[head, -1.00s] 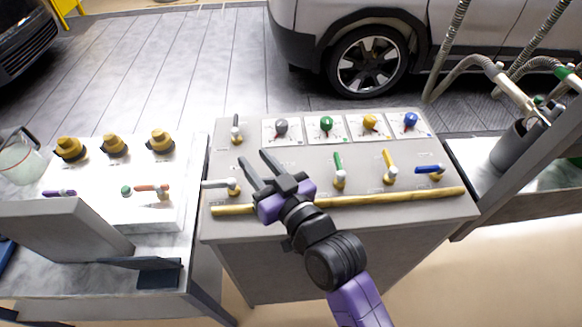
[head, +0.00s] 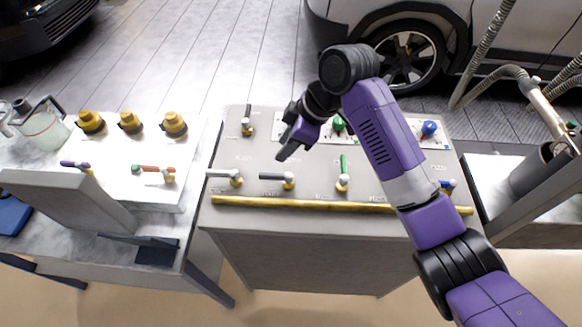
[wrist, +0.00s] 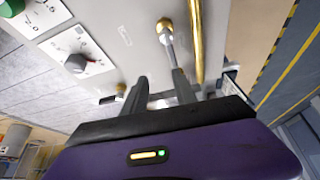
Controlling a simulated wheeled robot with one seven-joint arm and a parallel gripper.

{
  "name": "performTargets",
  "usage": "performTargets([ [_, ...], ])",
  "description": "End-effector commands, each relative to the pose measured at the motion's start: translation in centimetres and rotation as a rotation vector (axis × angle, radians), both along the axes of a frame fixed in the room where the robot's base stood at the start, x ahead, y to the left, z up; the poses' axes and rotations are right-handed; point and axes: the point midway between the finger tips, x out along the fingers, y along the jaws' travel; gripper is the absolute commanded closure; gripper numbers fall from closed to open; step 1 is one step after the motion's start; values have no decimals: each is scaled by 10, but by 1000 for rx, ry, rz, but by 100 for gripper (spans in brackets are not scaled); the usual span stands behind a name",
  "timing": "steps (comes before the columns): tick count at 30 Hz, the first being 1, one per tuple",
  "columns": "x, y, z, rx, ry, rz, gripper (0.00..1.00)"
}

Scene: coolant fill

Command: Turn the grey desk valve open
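The grey desk valve (head: 276,177) has a brass base and a dark grey lever pointing left, along the desk's front rail. It also shows in the wrist view (wrist: 170,42), with the lever running down toward the fingers. My gripper (head: 284,153) hangs over the desk just behind that lever, pointing down. In the wrist view my gripper (wrist: 158,82) has its two fingers apart. The lever's end comes close to the right finger; I cannot tell if they touch. Nothing is held.
A white-levered valve (head: 227,177) is close on the left, a green-levered valve (head: 343,175) on the right. A black-levered valve (head: 247,124) stands behind. The yellow rail (head: 300,205) runs along the front edge. My arm hides some right-hand valves and knobs.

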Motion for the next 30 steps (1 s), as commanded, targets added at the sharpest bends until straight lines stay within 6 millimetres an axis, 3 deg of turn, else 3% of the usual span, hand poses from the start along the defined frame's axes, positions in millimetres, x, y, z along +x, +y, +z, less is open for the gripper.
performTargets([
  [3, -17, -8, -5, -39, 47, 74, 66],
  [6, -22, -10, -8, -55, 54, 104, 66],
  [21, -20, 15, -68, -52, 50, 105, 66],
  [30, -20, 19, -78, -51, 48, 103, 66],
])
